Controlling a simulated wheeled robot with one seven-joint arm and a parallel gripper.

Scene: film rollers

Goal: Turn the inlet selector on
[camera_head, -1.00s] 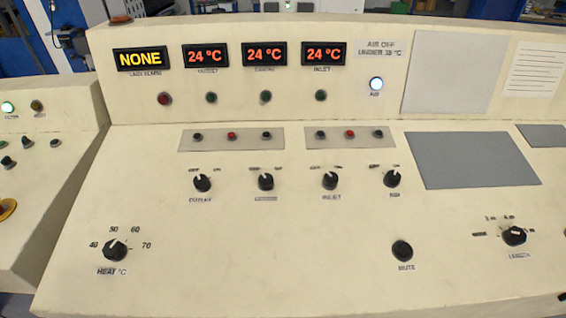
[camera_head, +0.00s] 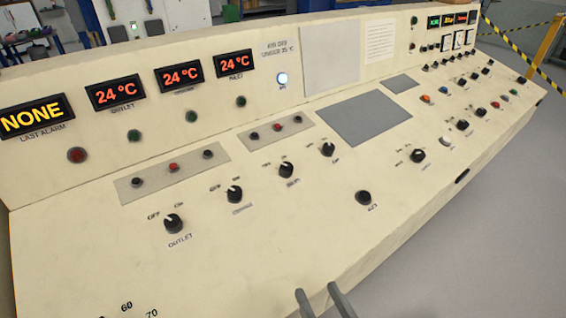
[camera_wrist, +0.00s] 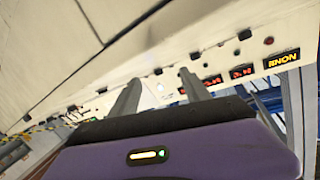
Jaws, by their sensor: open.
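The inlet selector (camera_head: 286,169) is a small black rotary knob on the sloped cream panel, third in a row of similar knobs. Its white pointer leans up and left, toward the OFF side; the small labels are hard to read here. My gripper (camera_head: 322,296) shows at the bottom edge of the head view as two grey fingers, apart and empty. It is well below and in front of the inlet selector, not touching it. In the wrist view my gripper (camera_wrist: 160,77) is open, with the panel beyond, tilted; I cannot tell the inlet selector there.
The outlet selector (camera_head: 173,223) and another knob (camera_head: 235,194) sit to the left, the air selector (camera_head: 327,149) to the right. The grey plate (camera_head: 364,117) is flat. Open floor (camera_head: 490,240) lies right of the console.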

